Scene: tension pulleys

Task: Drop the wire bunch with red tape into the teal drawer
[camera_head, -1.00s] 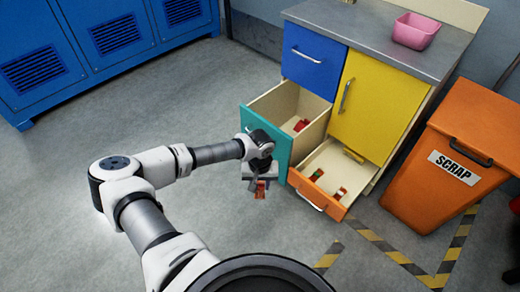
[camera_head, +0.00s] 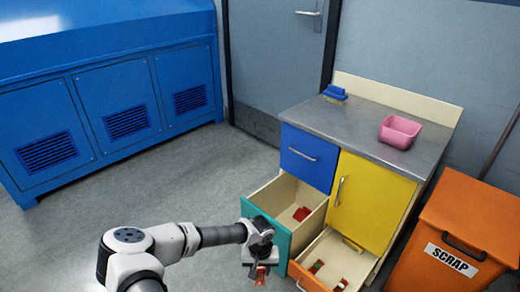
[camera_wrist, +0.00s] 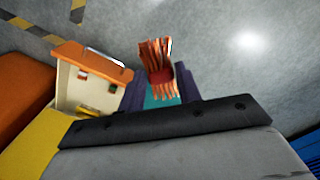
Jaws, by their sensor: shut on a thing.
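My gripper (camera_head: 261,271) is shut on a bunch of copper-coloured wires with red tape (camera_head: 261,276). In the wrist view the wire bunch (camera_wrist: 157,66) stands up between the fingers, with the tape around its lower part. The teal drawer (camera_head: 265,228) is pulled open below the blue drawer, and a red item (camera_head: 302,214) lies inside it. My gripper is in front of the teal drawer's face, outside the drawer, with the bunch hanging down. I cannot tell whether it touches the front.
An open orange drawer (camera_head: 305,277) holds several small items, right of my gripper. A yellow door (camera_head: 370,203), a pink bin (camera_head: 399,131) on the counter and an orange scrap bin (camera_head: 455,235) are further right. Blue cabinets (camera_head: 110,105) stand at left; floor between is clear.

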